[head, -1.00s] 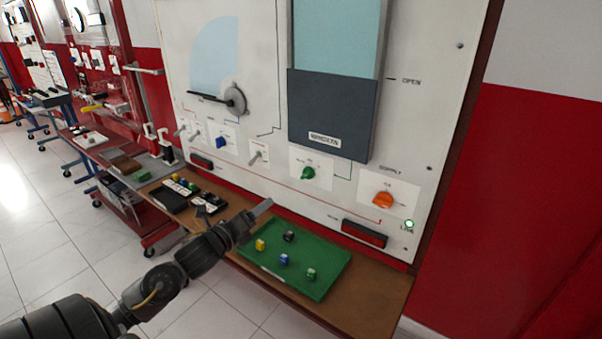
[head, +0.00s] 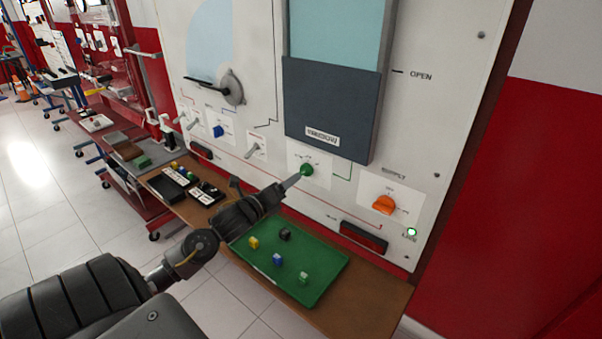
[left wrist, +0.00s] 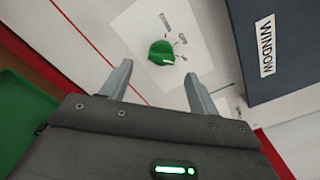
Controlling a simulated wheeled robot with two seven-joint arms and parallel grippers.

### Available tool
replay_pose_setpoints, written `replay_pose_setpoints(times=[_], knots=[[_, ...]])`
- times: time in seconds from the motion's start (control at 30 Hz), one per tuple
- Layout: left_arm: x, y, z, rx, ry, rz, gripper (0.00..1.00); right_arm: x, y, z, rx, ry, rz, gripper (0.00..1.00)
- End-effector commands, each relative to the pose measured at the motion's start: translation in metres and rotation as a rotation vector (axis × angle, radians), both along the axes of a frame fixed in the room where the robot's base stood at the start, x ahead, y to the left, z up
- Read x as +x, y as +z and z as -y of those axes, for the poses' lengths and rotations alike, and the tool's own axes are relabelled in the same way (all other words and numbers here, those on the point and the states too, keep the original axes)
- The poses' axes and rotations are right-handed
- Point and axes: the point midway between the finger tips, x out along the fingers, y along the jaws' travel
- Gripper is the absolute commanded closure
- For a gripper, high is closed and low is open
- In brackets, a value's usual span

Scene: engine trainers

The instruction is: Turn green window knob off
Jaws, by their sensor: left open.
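The green window knob (head: 306,170) sits on a white label plate below the dark window panel (head: 330,108). In the left wrist view the knob (left wrist: 162,53) lies a little beyond and between my fingertips, with its pointer ridge toward the right. The WINDOW label shows at the upper right there. My left gripper (head: 290,182) is at the knob's lower left in the head view; in the left wrist view its two fingers (left wrist: 158,80) are apart with nothing between them. Whether a fingertip touches the knob I cannot tell. My right gripper is not seen.
A blue knob (head: 218,131) and toggle switches (head: 252,150) are to the left.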

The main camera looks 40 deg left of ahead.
Motion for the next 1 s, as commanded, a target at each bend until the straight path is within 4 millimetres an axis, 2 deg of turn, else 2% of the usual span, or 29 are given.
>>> replay_pose_setpoints(times=[0.1, 0.3, 0.5, 0.73, 1.0], knots=[[0.024, 0.004, 0.000, -0.003, 0.001, 0.004, 0.39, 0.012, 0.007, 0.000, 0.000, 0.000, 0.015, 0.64], [0.051, 0.002, 0.000, -0.001, -0.002, 0.002, 0.39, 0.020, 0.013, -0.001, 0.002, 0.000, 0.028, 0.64], [0.061, 0.001, 0.001, -0.001, -0.003, 0.001, 0.39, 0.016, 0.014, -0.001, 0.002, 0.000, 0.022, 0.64], [0.061, 0.000, 0.001, 0.000, -0.004, 0.001, 0.39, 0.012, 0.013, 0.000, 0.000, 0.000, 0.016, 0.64], [0.061, 0.000, 0.001, 0.000, -0.004, 0.001, 0.73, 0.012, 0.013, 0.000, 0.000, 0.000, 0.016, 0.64]])
